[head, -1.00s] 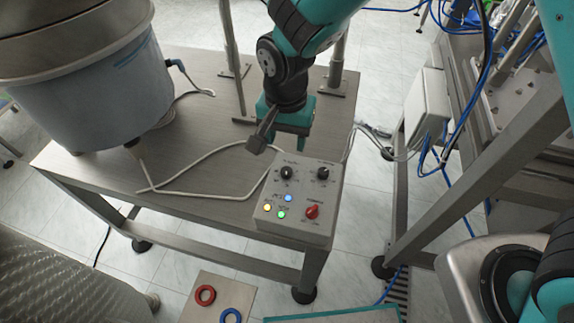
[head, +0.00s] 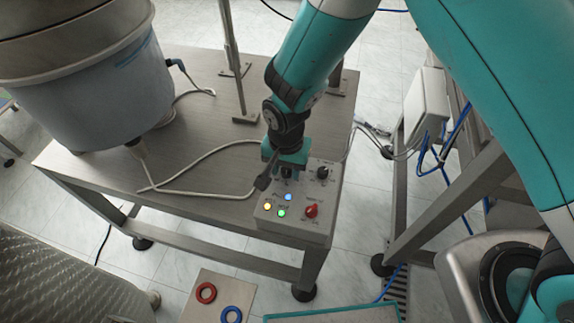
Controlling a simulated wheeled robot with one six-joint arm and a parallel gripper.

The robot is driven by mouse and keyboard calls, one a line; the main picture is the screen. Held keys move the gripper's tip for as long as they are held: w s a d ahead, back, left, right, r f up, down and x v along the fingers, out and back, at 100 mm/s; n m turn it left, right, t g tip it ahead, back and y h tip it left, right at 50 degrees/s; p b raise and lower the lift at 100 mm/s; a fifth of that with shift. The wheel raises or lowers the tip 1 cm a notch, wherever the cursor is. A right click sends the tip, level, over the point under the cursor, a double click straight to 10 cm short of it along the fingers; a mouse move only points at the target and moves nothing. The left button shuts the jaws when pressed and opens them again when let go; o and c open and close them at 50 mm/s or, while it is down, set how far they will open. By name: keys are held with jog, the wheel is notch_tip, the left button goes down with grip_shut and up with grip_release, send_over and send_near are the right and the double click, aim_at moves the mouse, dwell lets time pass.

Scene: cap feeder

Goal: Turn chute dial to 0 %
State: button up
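The grey control box (head: 325,233) sits on the front right of the steel table. It carries two black dials along its back edge, a left dial (head: 287,172) and a right dial (head: 322,172). Their labels are too small to read, so I cannot tell which is the chute dial or its exact setting. My gripper (head: 276,178) points down at the left dial and partly covers it. One dark finger shows at the left of that dial; the other finger is hidden, so its opening and any contact are unclear.
The box also has a red switch (head: 311,211) and several lit buttons, including a blue one (head: 288,197). A large bowl feeder (head: 90,95) stands at the left of the table. A white cable (head: 200,158) crosses the tabletop. Metal posts stand behind my gripper.

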jog(key=c, duration=0.6)
jog(key=n, duration=0.5)
jog(key=shift+n, duration=0.4)
jog(key=n, duration=0.6)
jog(key=shift+b, duration=0.3)
jog(key=n, duration=0.6)
jog(key=shift+n, duration=0.4)
jog(key=n, duration=0.5)
jog(key=shift+n, duration=0.7)
